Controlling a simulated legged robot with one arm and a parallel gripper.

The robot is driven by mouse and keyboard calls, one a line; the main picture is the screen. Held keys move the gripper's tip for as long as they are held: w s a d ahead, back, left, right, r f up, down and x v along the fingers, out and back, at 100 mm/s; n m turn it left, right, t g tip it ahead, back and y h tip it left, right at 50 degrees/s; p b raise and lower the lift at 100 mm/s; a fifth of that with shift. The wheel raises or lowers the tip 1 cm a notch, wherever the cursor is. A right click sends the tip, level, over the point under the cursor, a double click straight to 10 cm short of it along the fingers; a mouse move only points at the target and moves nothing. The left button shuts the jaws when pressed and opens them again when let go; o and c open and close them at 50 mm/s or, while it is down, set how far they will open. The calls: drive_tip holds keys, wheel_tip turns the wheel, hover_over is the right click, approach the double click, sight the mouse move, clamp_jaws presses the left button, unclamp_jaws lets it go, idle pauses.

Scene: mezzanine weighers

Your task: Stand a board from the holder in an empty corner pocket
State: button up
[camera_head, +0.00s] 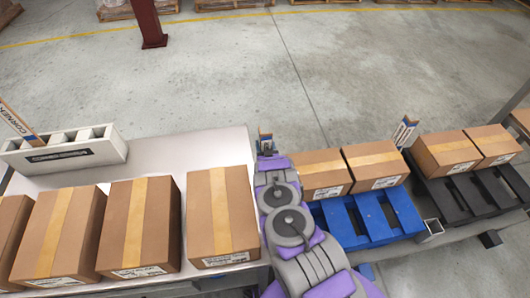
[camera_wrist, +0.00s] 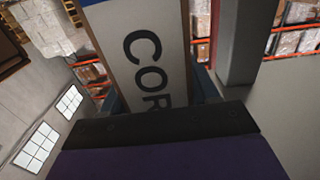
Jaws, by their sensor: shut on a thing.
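My gripper (camera_wrist: 160,118) is shut on a white corner board (camera_wrist: 150,50) with brown edges and "COR" lettering, which fills the middle of the wrist view. In the head view the top of this held board (camera_head: 265,136) shows just past my arm, at the back left of the blue pallet (camera_head: 375,222); its lower end is hidden. The grey holder (camera_head: 110,150) with several slots stands at the left, with one tilted board (camera_head: 15,121) in it. Another board (camera_head: 405,131) stands at the back between the blue and black pallets. An empty grey pocket (camera_head: 433,228) shows at the blue pallet's front right corner.
Several cartons (camera_head: 222,215) stand on the pale table (camera_head: 200,150) at left. Two cartons (camera_head: 375,163) sit on the blue pallet and two (camera_head: 447,152) on the black pallet (camera_head: 475,195). A red post (camera_head: 148,22) stands on the open floor behind.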

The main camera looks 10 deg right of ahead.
drive_tip(key=shift+d+f, duration=0.4)
drive_tip(key=shift+f, duration=0.1)
drive_tip(key=f+b, duration=0.1)
drive_tip(key=f, duration=0.2)
drive_tip(key=shift+a, duration=0.2)
drive_tip(key=o, duration=1)
drive_tip(key=shift+d+f, duration=0.1)
drive_tip(key=shift+c, duration=0.2)
drive_tip(key=o, duration=0.4)
drive_tip(key=shift+d, duration=0.2)
drive_tip(key=shift+o, duration=0.2)
drive_tip(key=shift+a, duration=0.1)
